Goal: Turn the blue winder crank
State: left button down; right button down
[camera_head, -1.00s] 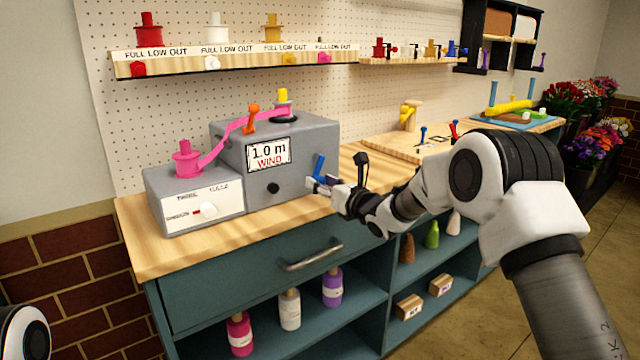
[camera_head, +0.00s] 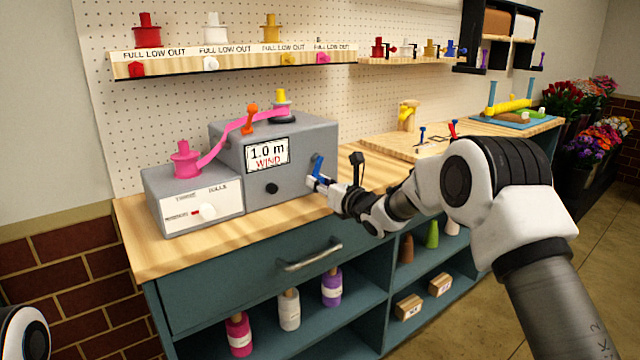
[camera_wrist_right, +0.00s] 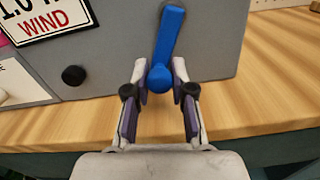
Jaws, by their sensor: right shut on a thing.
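The blue winder crank (camera_head: 318,168) is on the front right of the grey winder box (camera_head: 312,140). In the right wrist view the blue crank (camera_wrist_right: 168,38) hangs down, slightly tilted, with its rounded knob between my fingertips. My right gripper (camera_head: 314,183) is shut on the crank's knob; it also shows in the right wrist view (camera_wrist_right: 160,78). The winder display (camera_head: 268,154) reads 1.0 m and WIND. A pink ribbon (camera_head: 222,146) runs from the pink spool (camera_head: 184,160) past an orange post to the yellow-topped spindle (camera_head: 281,105). My left gripper is out of view.
A black knob (camera_head: 272,188) sits on the box front. A smaller grey box with a white panel (camera_head: 203,210) stands at the left. The wooden counter (camera_head: 150,262) is bare in front. A board with small tools (camera_head: 400,145) lies right of the winder.

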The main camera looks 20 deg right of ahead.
jog(key=shift+s+a+r+m, duration=0.1)
jog(key=shift+a+r+m, duration=0.1)
jog(key=shift+m, duration=0.2)
